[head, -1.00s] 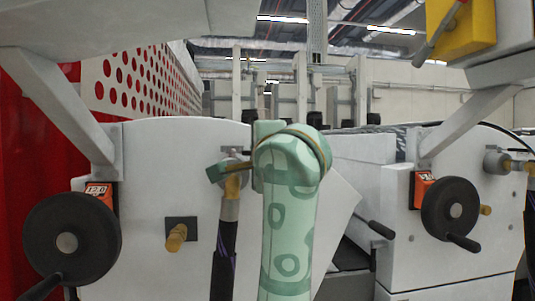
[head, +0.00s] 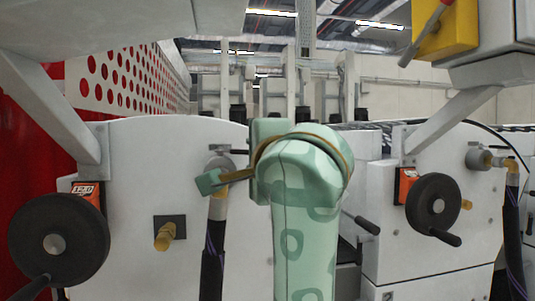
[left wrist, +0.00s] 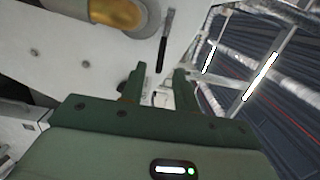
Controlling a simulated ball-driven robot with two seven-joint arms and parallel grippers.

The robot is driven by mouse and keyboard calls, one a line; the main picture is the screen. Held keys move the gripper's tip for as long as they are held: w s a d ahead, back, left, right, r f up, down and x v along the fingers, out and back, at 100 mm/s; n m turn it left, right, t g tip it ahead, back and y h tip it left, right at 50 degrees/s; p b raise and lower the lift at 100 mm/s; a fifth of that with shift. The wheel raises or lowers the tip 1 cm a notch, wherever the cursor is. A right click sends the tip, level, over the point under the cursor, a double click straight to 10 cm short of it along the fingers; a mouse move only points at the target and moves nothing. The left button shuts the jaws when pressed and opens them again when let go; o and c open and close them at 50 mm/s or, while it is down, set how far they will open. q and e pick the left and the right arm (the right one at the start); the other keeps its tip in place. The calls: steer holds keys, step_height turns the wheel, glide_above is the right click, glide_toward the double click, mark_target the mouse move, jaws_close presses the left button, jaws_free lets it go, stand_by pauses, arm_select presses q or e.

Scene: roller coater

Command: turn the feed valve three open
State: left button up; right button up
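A valve (head: 220,163) with a grey body and a brass fitting sits on the white machine panel, left of centre in the head view. A thin dark lever (head: 239,152) points right from it. In the left wrist view the lever (left wrist: 163,50) has a black grip and stands just beyond my fingertips. The brass fitting (left wrist: 118,12) is at the top left there. My left gripper (left wrist: 158,88) is open, with nothing visible held between its fingers. In the head view its green finger (head: 208,182) is in front of the valve, and my arm hides part of the panel. My right gripper is not in view.
A black handwheel (head: 58,240) and a brass knob (head: 165,236) are on the left panel. Another handwheel (head: 433,206) and a similar valve (head: 479,158) are on the right unit. A black hose (head: 212,260) hangs below the near valve. A yellow box (head: 445,30) is at top right.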

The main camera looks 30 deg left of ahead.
arm_select(q)
steer(key=p+v, duration=0.2)
steer(key=v, duration=0.7)
steer(key=shift+s+d, duration=0.1)
